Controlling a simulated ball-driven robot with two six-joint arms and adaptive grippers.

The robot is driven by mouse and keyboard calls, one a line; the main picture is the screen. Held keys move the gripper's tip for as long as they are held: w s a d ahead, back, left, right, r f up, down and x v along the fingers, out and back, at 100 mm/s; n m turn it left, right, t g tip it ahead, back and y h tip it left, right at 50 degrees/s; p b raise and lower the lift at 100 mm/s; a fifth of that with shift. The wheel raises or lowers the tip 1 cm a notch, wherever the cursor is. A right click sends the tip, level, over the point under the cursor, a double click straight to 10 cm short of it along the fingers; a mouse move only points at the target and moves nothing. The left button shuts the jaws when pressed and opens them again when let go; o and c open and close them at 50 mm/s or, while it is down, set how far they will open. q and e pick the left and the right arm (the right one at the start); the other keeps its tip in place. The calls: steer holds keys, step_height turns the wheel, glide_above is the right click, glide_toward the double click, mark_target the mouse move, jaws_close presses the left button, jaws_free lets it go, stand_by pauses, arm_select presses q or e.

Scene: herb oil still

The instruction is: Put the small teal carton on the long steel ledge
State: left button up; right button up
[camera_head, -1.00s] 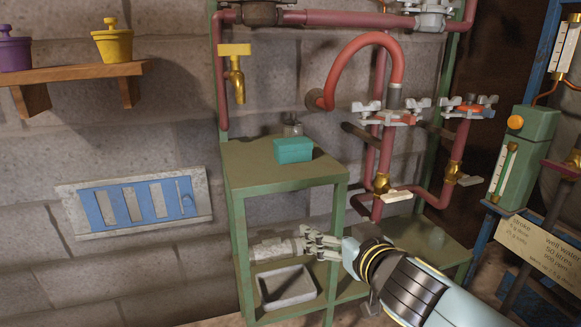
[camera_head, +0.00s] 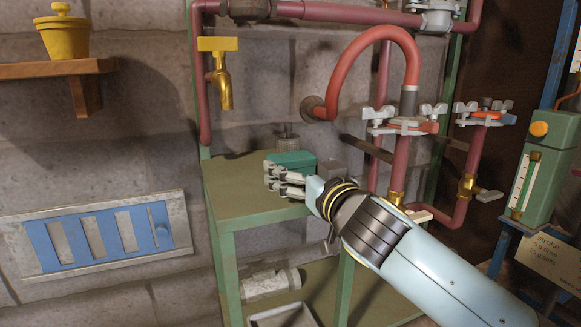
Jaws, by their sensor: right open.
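The small teal carton (camera_head: 290,159) sits on the top of the green stand (camera_head: 240,195), toward its back. My right gripper (camera_head: 271,178) reaches in from the lower right and is open. Its fingers are in front of the carton and cover its lower part. I cannot tell whether they touch it. No long steel ledge can be clearly made out in this view. My left gripper is not in view.
A small metal fitting (camera_head: 287,139) stands behind the carton. Red pipes with valves rise close on the right. A grey tray (camera_head: 284,316) is low in the stand. The stand's front left top is bare.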

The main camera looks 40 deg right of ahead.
mark_target(297, 162)
steer(key=x, duration=0.5)
steer(key=shift+w+d, duration=0.15)
steer(key=shift+w, duration=0.05)
steer(key=shift+c, duration=0.3)
steer(key=c, duration=1.1)
steer(key=shift+r, duration=0.1)
steer(key=shift+c, duration=0.2)
